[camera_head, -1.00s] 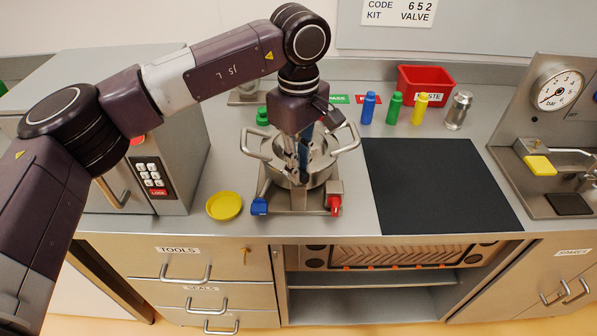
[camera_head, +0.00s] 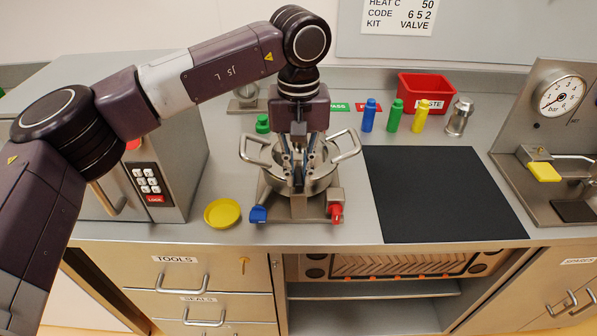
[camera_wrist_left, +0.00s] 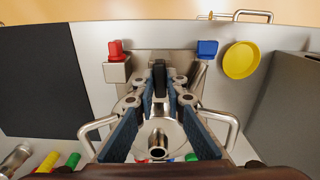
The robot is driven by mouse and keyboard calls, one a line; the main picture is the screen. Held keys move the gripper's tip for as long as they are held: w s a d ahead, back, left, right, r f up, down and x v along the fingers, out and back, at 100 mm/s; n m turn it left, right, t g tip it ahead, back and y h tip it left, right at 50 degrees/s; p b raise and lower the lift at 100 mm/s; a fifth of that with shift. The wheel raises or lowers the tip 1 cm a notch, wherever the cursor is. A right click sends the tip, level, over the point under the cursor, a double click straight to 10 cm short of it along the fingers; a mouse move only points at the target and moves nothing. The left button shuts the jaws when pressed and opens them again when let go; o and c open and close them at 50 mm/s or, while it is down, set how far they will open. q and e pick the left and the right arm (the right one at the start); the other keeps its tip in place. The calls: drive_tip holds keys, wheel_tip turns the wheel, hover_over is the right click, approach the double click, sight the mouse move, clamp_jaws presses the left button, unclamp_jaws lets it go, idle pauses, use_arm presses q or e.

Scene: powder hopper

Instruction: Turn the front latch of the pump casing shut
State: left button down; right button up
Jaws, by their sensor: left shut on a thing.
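The pump casing (camera_head: 315,184) is a round metal pot with two side handles on a metal base, at the front middle of the bench. A blue knob (camera_head: 258,214) and a red knob (camera_head: 336,211) sit at its front corners. My left gripper (camera_head: 297,172) reaches down over the casing from above. In the left wrist view its blue-padded fingers (camera_wrist_left: 160,90) are shut on a black upright piece, apparently the front latch (camera_wrist_left: 159,76), at the casing's front side. In the head view the fingers mostly hide this latch. My right gripper is not in view.
A yellow dish (camera_head: 222,213) lies left of the casing, near a keypad cabinet (camera_head: 150,180). Blue, green and yellow bottles, a metal jar (camera_head: 459,117) and a red waste bin (camera_head: 425,91) stand behind. A black mat (camera_head: 440,195) to the right is clear.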

sight(299, 176)
use_arm(q)
drive_tip(key=shift+w+r+m, duration=0.1)
drive_tip(key=shift+r+m, duration=0.1)
drive_tip(key=shift+m, duration=0.1)
idle(0.4)
drive_tip(key=c, duration=2)
unclamp_jaws()
drive_tip(key=shift+o, duration=0.2)
drive_tip(key=shift+f, duration=0.1)
wheel_tip(299, 176, up, 12)
